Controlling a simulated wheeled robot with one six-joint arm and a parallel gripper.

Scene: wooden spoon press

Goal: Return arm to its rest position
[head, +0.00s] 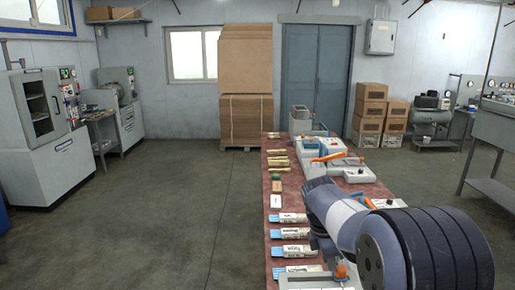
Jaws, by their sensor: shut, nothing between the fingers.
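My arm (350,217) reaches in from the lower right over the red-topped workbench (275,213). Its large dark ribbed joint is nearest the camera, and a pale link runs left from it to a dark joint above the bench. My gripper fingers cannot be made out; they are hidden or out of frame. No spoon shows held by the arm.
Labelled packs (292,233) line the bench's left edge. A white machine with an orange lever (327,157) stands farther back on it. Cardboard sheets (245,122) stand behind. Grey cabinets (38,135) stand left; a metal table (493,132) is right. The floor left is clear.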

